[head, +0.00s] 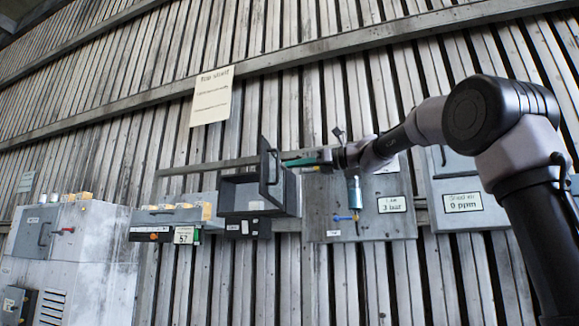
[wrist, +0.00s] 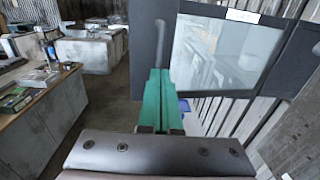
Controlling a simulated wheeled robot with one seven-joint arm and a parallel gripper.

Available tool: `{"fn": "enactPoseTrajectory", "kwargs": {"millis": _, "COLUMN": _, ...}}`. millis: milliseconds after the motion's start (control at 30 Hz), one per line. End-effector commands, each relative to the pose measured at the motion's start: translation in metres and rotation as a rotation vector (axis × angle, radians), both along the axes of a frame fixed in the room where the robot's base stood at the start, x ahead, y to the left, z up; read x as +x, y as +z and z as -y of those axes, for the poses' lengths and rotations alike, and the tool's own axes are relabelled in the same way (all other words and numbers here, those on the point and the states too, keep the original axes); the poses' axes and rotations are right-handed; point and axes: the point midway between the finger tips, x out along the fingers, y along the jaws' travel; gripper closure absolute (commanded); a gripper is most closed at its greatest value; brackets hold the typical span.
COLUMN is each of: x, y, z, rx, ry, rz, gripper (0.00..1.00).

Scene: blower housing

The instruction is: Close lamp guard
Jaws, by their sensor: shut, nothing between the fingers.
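The lamp guard appears to be the dark framed door (head: 266,165) on a dark wall box (head: 238,193). It stands open, swung out from the box, and a bar handle shows on it. In the wrist view a dark frame with a pale pane (wrist: 225,52) fills the upper right, with a grey bar handle (wrist: 161,42) at its left edge. My gripper (head: 288,163) has green fingers, shut and empty, close to the right of the door in the head view. In the wrist view the fingers (wrist: 155,80) point towards the handle; whether they touch it I cannot tell.
A grey panel (head: 330,215) with a blue valve and a gauge label is right of the box. Another grey panel (head: 463,215) reads 0 ppm. A grey cabinet (head: 75,250) stands at the left. In the wrist view a workbench (wrist: 45,120) is at the left, with open floor beyond.

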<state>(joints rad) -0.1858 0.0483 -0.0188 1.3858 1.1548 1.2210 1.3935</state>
Motion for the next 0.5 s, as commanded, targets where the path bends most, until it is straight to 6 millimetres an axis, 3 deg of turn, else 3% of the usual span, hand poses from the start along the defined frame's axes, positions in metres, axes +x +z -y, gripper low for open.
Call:
{"fn": "enactPoseTrajectory", "kwargs": {"millis": 200, "x": 0.006, "y": 0.0, "z": -0.017, "rx": 0.0, "ry": 0.001, "rz": 0.001, "gripper": 1.0}}
{"fn": "enactPoseTrajectory", "kwargs": {"millis": 500, "x": 0.007, "y": 0.0, "z": -0.018, "rx": 0.0, "ry": 0.0, "rz": 0.001, "gripper": 1.0}}
